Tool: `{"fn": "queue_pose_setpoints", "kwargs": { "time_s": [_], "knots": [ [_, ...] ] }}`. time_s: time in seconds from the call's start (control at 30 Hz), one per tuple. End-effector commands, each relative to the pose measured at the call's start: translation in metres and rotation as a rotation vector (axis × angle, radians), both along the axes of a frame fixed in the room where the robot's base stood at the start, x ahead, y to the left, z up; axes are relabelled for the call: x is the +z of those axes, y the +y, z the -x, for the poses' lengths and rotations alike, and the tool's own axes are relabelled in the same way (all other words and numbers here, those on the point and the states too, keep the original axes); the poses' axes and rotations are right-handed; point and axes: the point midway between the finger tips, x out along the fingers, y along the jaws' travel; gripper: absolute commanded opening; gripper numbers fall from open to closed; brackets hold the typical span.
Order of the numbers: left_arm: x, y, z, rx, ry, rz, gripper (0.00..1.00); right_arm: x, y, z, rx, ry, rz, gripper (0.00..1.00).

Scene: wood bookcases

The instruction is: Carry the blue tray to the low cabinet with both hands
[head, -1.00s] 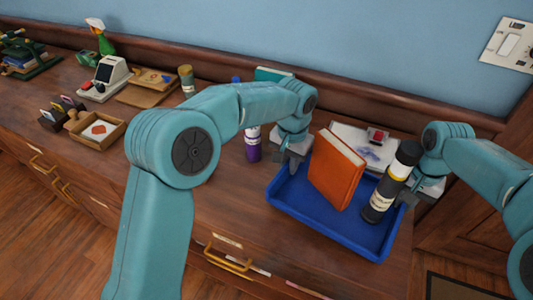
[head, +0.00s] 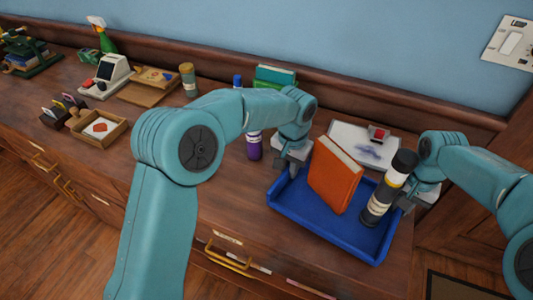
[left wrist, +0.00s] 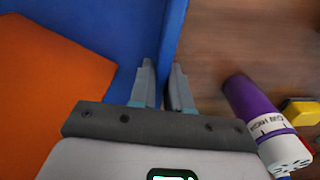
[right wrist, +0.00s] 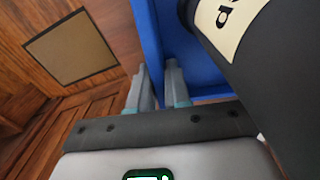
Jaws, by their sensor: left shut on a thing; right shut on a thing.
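The blue tray (head: 320,221) is at the right end of the wood counter; I cannot tell whether it touches the top. It carries an upright orange book (head: 335,175) and a black bottle with a pale label (head: 377,207). My left gripper (head: 292,168) is shut on the tray's left wall, which passes between its fingers in the left wrist view (left wrist: 164,82). My right gripper (head: 408,200) is shut on the tray's right wall, also seen in the right wrist view (right wrist: 157,82). The bottle stands close beside my right gripper. I cannot pick out the low cabinet with certainty.
A white sheet with a red item (head: 365,145) lies behind the tray. A purple bottle (head: 254,146) stands just left of my left gripper, and green books (head: 275,75) behind it. A small wood box (head: 100,128) and a white device (head: 108,76) stand further left. Floor shows at lower left.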

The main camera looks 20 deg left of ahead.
Motion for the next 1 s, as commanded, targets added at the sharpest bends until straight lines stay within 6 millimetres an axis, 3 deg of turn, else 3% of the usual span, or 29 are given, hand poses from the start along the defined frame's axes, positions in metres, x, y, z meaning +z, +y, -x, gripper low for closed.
{"fn": "queue_pose_setpoints", "kwargs": {
  "time_s": [0.27, 0.3, 0.37, 0.4, 0.87, 1.0],
  "knots": [
    [-0.014, 0.000, 0.000, 0.000, -0.001, 0.000, 0.00, -0.014, 0.000, 0.000, 0.000, 0.000, 0.000, 0.00],
    [-0.016, 0.000, 0.000, 0.000, 0.000, 0.000, 0.20, -0.016, 0.000, 0.000, 0.000, 0.001, 0.000, 0.20],
    [-0.015, 0.000, 0.000, 0.000, -0.001, 0.000, 0.40, -0.015, 0.000, 0.000, 0.000, 0.001, 0.000, 0.40],
    [-0.015, 0.000, 0.000, 0.000, -0.001, 0.000, 0.43, -0.015, 0.000, 0.000, 0.000, 0.000, 0.000, 0.43],
    [-0.014, 0.000, 0.000, 0.000, -0.001, 0.000, 0.43, -0.015, 0.000, 0.000, 0.000, 0.000, 0.000, 0.43],
    [-0.001, 0.000, -0.001, 0.000, -0.003, 0.001, 0.43, -0.015, 0.000, 0.000, 0.000, 0.000, 0.000, 0.43]
  ]
}}
